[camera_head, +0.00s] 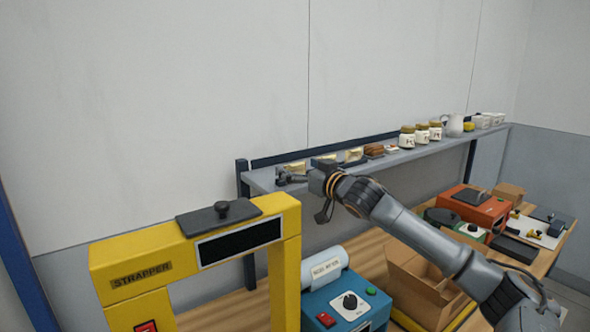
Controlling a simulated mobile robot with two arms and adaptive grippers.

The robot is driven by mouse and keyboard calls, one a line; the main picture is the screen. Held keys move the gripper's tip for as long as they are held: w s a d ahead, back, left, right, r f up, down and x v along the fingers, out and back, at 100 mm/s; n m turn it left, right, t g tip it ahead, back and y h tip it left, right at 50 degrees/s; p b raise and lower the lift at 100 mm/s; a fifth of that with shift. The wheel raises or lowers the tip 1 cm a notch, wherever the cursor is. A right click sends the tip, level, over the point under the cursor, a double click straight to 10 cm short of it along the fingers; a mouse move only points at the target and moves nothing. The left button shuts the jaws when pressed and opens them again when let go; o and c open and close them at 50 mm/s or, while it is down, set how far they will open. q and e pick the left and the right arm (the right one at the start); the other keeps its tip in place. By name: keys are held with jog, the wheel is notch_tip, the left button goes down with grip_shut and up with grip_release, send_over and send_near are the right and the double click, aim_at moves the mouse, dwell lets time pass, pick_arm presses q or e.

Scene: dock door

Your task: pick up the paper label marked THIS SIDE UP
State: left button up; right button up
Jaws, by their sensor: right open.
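I cannot make out a paper label reading THIS SIDE UP; the lettering on the small things is too small to read. My right arm reaches in from the lower right, and its right gripper (283,179) is at the left end of the grey shelf (262,180). The gripper is open, just in front of a small pale-yellow item (297,167). I cannot tell whether it touches this item. More pale-yellow items (353,154) lie further along the shelf, partly hidden by my gripper and wrist. My left gripper is not in view.
A yellow strapper (120,257) stands at front left. A blue machine (345,312) with a white roll (325,268) stands beside it. An open cardboard box (410,292) sits under my forearm. Several jars (407,140) and a white jug (454,125) stand on the shelf further right.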

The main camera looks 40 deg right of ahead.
jog(key=shift+c, duration=0.3)
jog(key=c, duration=0.7)
jog(key=shift+r, duration=0.1)
jog(key=shift+c, duration=0.2)
